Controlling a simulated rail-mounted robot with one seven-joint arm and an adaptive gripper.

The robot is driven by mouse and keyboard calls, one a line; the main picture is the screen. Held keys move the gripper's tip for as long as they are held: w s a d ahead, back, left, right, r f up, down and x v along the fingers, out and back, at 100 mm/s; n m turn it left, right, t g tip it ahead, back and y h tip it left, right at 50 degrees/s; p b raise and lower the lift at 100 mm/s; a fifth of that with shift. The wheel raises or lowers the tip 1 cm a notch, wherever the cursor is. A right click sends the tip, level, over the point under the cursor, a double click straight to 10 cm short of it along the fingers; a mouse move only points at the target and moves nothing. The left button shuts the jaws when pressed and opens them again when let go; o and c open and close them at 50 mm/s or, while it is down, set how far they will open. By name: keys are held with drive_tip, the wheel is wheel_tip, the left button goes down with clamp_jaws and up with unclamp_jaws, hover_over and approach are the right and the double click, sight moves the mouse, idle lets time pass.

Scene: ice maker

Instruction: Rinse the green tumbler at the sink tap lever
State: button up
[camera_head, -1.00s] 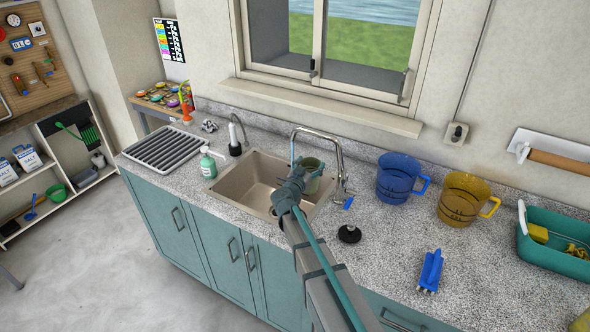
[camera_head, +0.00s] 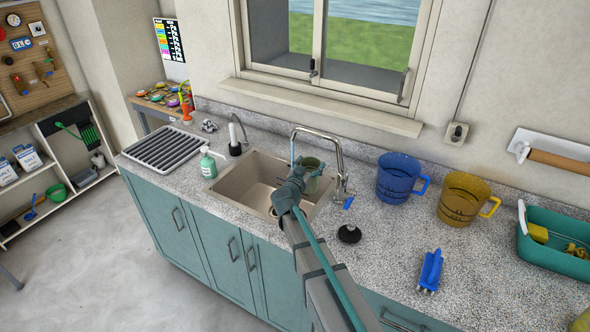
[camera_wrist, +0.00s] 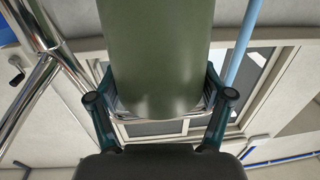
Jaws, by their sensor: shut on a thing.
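The green tumbler (camera_head: 313,172) is over the right part of the sink (camera_head: 232,186), under the arch of the chrome tap (camera_head: 338,155). My gripper (camera_head: 301,178) is shut on it. In the wrist view the green tumbler (camera_wrist: 157,45) fills the upper middle, between the two fingers of my gripper (camera_wrist: 160,95). A light blue stream (camera_head: 292,150) hangs from the spout, left of the tumbler. In the wrist view the stream (camera_wrist: 243,45) runs beside the tumbler's right side; I cannot tell if it touches. The tap lever (camera_head: 348,203) has a blue end, right of the tumbler. The tumbler's inside is hidden.
A blue jug (camera_head: 398,178) and an amber jug (camera_head: 463,198) stand right of the tap. A black plunger-like stopper (camera_head: 349,234) and a blue brush (camera_head: 430,270) lie on the counter. A soap bottle (camera_head: 208,165) and drying rack (camera_head: 165,148) are left of the sink.

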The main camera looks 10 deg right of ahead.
drive_tip(key=s+d+r, duration=0.2)
drive_tip(key=s+r, duration=0.2)
drive_tip(key=shift+s+d+p, duration=0.15)
drive_tip(key=shift+s+p, duration=0.1)
drive_tip(key=shift+p, duration=0.15)
idle(0.8)
